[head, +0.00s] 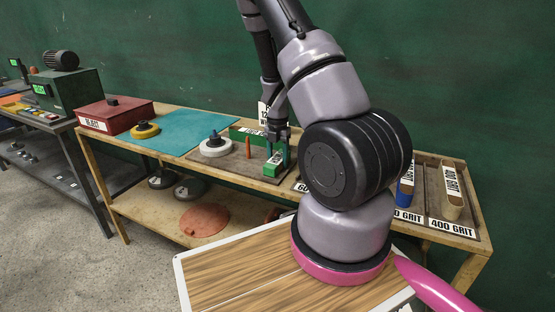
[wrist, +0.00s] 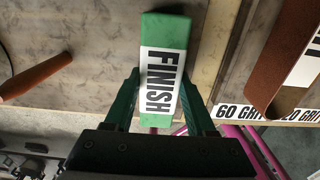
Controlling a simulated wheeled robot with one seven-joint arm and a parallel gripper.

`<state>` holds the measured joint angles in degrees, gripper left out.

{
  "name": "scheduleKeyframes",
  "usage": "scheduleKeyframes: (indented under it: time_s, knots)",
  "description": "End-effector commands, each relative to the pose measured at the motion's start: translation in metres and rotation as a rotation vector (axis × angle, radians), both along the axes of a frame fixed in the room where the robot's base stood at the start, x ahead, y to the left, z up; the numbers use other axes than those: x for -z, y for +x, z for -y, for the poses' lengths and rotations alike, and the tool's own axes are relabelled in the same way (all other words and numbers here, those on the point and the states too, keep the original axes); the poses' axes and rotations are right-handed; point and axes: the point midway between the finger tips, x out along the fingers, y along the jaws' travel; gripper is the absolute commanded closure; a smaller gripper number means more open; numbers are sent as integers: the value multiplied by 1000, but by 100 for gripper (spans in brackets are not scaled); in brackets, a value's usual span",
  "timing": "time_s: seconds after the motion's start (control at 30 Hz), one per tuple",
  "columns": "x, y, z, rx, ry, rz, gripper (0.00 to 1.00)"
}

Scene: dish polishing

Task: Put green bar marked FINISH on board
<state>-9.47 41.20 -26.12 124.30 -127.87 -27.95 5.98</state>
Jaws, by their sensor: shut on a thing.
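The green bar marked FINISH (wrist: 162,28) is between the green fingers of my gripper (wrist: 163,95) in the wrist view, its white label facing the camera. In the head view the bar (head: 268,184) is at the right end of the grey-brown board (head: 232,169), and my gripper (head: 278,158) is shut on it. The bar is over or on the board's right front part; I cannot tell whether its underside touches. The board also shows in the wrist view (wrist: 100,50). My arm hides part of the bench to the right.
A white wheel (head: 215,148) and an orange stick (head: 248,147) stand on the board. A second green bar (head: 243,130) lies behind. A teal mat (head: 160,140), a yellow disc (head: 144,130) and a red box (head: 115,117) are left. Grit trays (head: 452,228) are right.

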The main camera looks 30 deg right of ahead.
Motion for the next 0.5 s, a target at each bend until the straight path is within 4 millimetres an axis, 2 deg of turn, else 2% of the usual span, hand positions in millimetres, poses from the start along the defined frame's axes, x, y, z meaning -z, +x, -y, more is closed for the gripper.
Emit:
scheduleKeyframes:
  time_s: [0.23,0.27,0.3,0.33,0.5]
  knots:
    - [2,0,0,1,0,0,100]
    - [2,0,0,0,0,0,37]
    - [2,0,0,0,1,1,21]
    - [2,0,0,0,1,1,14]
    - [2,0,0,0,0,0,14]
